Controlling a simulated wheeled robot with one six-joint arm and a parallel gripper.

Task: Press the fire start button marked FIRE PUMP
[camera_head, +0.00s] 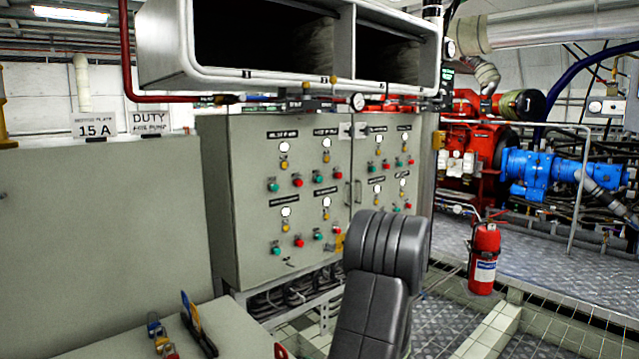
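A grey control cabinet (240,215) stands in the middle, with several groups of white round lamps, yellow switches and green and red push buttons. Examples are a green button (273,185) and a red button (298,181) in the upper left group, and a green button (276,247) and a red button (299,241) in the lower left group. Black label plates sit above the groups; their text is too small to read, so I cannot tell which reads FIRE PUMP. My gripper is not in view.
A dark grey padded seat back (375,275) stands in front of the cabinet's right part. A pale desk (225,325) with small tools juts out at lower left. A red fire extinguisher (484,260) stands on the right. Free metal floor (560,262) lies beyond.

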